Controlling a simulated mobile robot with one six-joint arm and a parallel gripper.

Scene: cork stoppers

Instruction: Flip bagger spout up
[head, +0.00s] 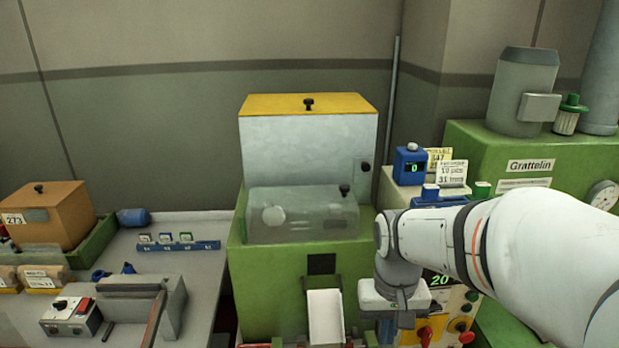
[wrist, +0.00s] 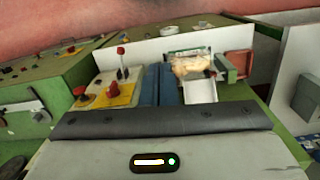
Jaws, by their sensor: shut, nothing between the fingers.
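The bagger spout is likely the pale chute (head: 325,318) on the front of the green machine (head: 260,275), below a dark square opening. It slopes down and outward, and its lower end is cut off by the frame edge. In the wrist view a white sloping chute (wrist: 200,90) shows just right of my fingers. My gripper (head: 387,331) is right of the spout in the head view, apart from it, with its tips hard to make out. In the wrist view my gripper's blue fingers (wrist: 160,76) are together and empty.
A control panel with a red knob (head: 425,334) and buttons lies close by my gripper. A clear cover (head: 300,215) sits on the green machine. A grey bench (head: 190,255) with a clamp-like device stands left. A clear bag-like thing (wrist: 188,62) lies beyond the chute.

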